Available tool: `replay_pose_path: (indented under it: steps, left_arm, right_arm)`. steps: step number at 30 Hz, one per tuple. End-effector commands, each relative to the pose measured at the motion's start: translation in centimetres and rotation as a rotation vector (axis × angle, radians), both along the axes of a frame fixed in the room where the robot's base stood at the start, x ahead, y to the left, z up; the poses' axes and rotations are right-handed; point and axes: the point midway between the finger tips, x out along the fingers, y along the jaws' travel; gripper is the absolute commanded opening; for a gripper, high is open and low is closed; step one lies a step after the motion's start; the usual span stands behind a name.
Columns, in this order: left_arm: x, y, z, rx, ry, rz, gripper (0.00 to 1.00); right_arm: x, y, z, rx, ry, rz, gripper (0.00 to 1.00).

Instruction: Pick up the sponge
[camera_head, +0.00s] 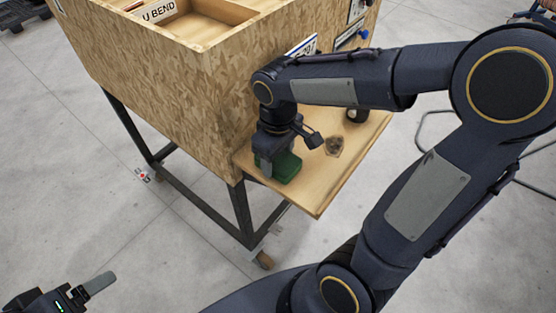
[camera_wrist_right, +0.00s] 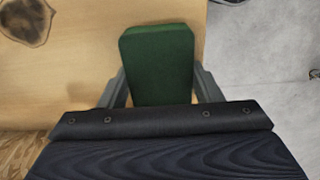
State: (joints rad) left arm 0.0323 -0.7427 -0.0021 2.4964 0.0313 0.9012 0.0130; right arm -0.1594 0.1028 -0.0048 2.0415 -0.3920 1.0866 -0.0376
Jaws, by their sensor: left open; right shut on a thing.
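The green sponge (camera_head: 287,168) is at the left end of the wooden side shelf, close to the box wall. My right gripper (camera_head: 272,165) is shut on it, reaching down from above. In the right wrist view the sponge (camera_wrist_right: 158,62) sits between the two grey fingers, one on each side. I cannot tell whether it still touches the shelf. My left gripper (camera_head: 82,290) is at the bottom left of the head view, open and away from the sponge, over the floor.
The wooden shelf (camera_head: 318,195) juts out from the chipboard box (camera_head: 150,70) on a dark metal frame. A dark stain (camera_head: 334,146) marks the shelf, and a dark round object (camera_head: 356,115) stands farther back. The grey floor in front is clear.

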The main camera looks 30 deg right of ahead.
Motion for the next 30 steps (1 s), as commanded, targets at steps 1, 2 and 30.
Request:
replay_pose_path:
  steps: [1,2,30]
  left_arm:
    - [0.0,0.0,0.0,0.0,0.0,0.0,0.8]
    - [0.0,0.0,0.0,0.0,0.0,0.0,0.8]
    - [0.0,0.0,0.1,0.0,0.0,0.0,0.8]
  right_arm:
    - [0.0,0.0,0.0,0.0,0.0,0.0,0.37]
    - [0.0,0.0,0.0,0.0,0.0,0.0,0.37]
    - [-2.4,6.0,9.7,0.001,-0.004,0.009,0.34]
